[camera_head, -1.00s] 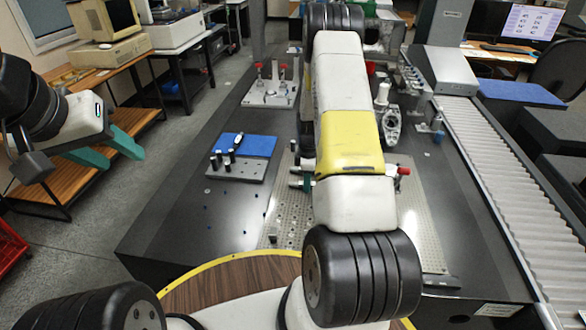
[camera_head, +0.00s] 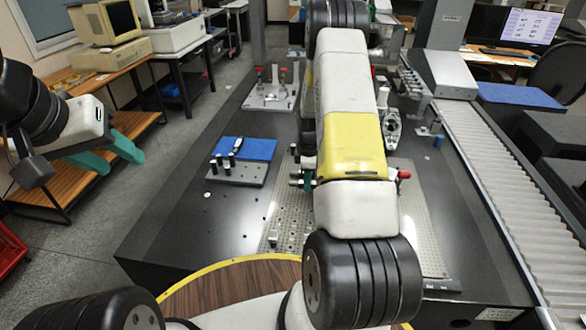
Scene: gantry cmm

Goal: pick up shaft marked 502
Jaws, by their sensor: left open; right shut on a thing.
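Several small dark upright pins (camera_head: 213,167) stand on a grey block (camera_head: 240,178) left of the fixture plate. No number is readable anywhere, so I cannot tell which thing is the shaft marked 502. My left gripper (camera_head: 112,158) is open and empty at the far left, its teal fingers spread, away from the table. My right arm hides most of what lies beneath it. A teal sliver at the yellow link's left edge looks like a finger of my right gripper (camera_head: 308,181). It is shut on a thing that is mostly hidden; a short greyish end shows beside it.
A blue mat (camera_head: 246,148) lies behind the grey block. Red-handled clamps (camera_head: 270,90) stand farther back. A roller conveyor (camera_head: 510,190) runs along the right.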

